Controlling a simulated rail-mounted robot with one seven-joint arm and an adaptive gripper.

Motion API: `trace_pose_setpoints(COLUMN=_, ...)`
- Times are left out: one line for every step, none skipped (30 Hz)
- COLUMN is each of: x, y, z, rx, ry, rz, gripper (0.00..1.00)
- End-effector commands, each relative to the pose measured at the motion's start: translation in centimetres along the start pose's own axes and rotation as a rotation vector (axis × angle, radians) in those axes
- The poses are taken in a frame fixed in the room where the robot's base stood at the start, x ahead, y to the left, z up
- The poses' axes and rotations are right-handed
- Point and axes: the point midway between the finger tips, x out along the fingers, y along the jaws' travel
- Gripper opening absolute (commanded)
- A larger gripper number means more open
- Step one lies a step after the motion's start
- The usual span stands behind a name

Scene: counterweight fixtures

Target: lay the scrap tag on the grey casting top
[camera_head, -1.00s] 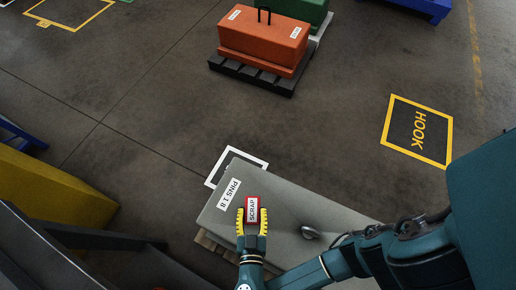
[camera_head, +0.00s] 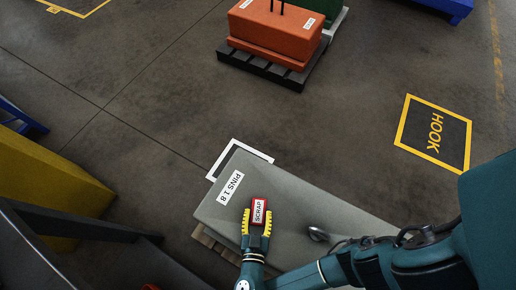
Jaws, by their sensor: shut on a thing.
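The scrap tag (camera_head: 259,211) is a small red piece with a white label reading SCRAP. My gripper (camera_head: 257,228), with yellow fingers, is shut on the scrap tag, one finger on each side of it. Tag and gripper show over the top of the grey casting (camera_head: 291,194), right of its white PINS 1 8 label. From this view I cannot tell whether the tag touches the top or is held above it. The grey casting's lower right part is hidden behind my arm.
An orange block (camera_head: 269,33) stands on a dark pallet (camera_head: 258,66) at the back, with a green block (camera_head: 332,10) behind. A yellow-framed HOOK floor mark (camera_head: 435,132) lies at right. A yellow block (camera_head: 50,180) stands at left. The floor between is clear.

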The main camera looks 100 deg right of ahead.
Motion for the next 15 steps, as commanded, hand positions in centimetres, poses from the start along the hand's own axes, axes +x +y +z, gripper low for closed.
trace_pose_setpoints(x=0.05, y=0.01, z=0.15, rx=-0.001, ry=0.0, rz=0.0, gripper=0.16)
trace_pose_setpoints(x=0.06, y=0.01, z=0.2, rx=-0.001, ry=0.0, rz=0.0, gripper=0.53)
trace_pose_setpoints(x=0.05, y=0.0, z=0.17, rx=-0.001, ry=0.0, rz=0.0, gripper=0.61)
trace_pose_setpoints(x=0.06, y=0.01, z=0.17, rx=-0.001, ry=0.0, rz=0.0, gripper=0.67)
trace_pose_setpoints(x=0.06, y=0.01, z=0.17, rx=-0.001, ry=0.0, rz=0.0, gripper=0.72)
trace_pose_setpoints(x=0.06, y=0.01, z=0.17, rx=-0.001, ry=0.0, rz=0.0, gripper=0.76)
trace_pose_setpoints(x=0.06, y=0.01, z=0.17, rx=-0.001, ry=0.0, rz=0.0, gripper=0.76)
trace_pose_setpoints(x=0.06, y=0.01, z=0.17, rx=-0.001, ry=0.0, rz=0.0, gripper=0.76)
trace_pose_setpoints(x=0.06, y=0.01, z=0.17, rx=-0.001, ry=0.0, rz=0.0, gripper=0.76)
trace_pose_setpoints(x=0.06, y=0.01, z=0.17, rx=-0.001, ry=0.0, rz=0.0, gripper=0.76)
trace_pose_setpoints(x=0.06, y=0.01, z=0.17, rx=-0.001, ry=0.0, rz=0.0, gripper=0.76)
trace_pose_setpoints(x=0.06, y=0.01, z=0.17, rx=-0.001, ry=0.0, rz=0.0, gripper=0.76)
trace_pose_setpoints(x=0.06, y=0.01, z=0.16, rx=-0.001, ry=0.0, rz=0.0, gripper=0.76)
trace_pose_setpoints(x=0.05, y=0.01, z=0.13, rx=-0.001, ry=0.0, rz=0.0, gripper=0.76)
trace_pose_setpoints(x=0.01, y=0.01, z=0.02, rx=0.0, ry=0.0, rz=0.0, gripper=0.76)
